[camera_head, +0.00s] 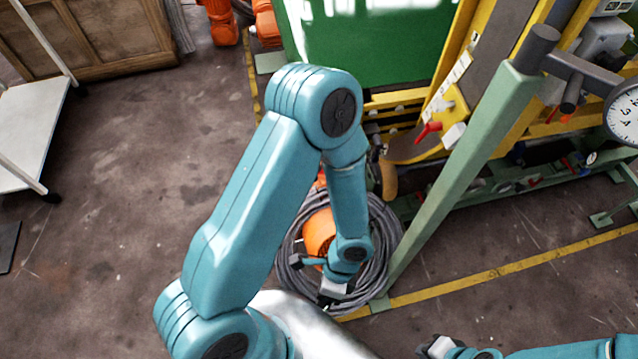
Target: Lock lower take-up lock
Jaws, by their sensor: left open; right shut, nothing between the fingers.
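A red lever (428,131) sits on the yellow frame (452,104) of the machine, right of the picture's middle. I cannot tell for sure that it is the lower take-up lock. My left gripper (311,280) is open and empty, low in front of the machine, over a grey cable coil (390,240) and an orange part (318,232). It is well below and left of the red lever. My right gripper (432,347) shows at the bottom edge, shut and empty, far below the lever. My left arm hides part of the machine's lower left.
A green post (465,165) slants down between the lever and the right side. A dial gauge (625,112) is at the right edge. A green panel (370,45) stands behind. A white cart (30,130) and wooden crate (95,40) are left. Floor at left is free.

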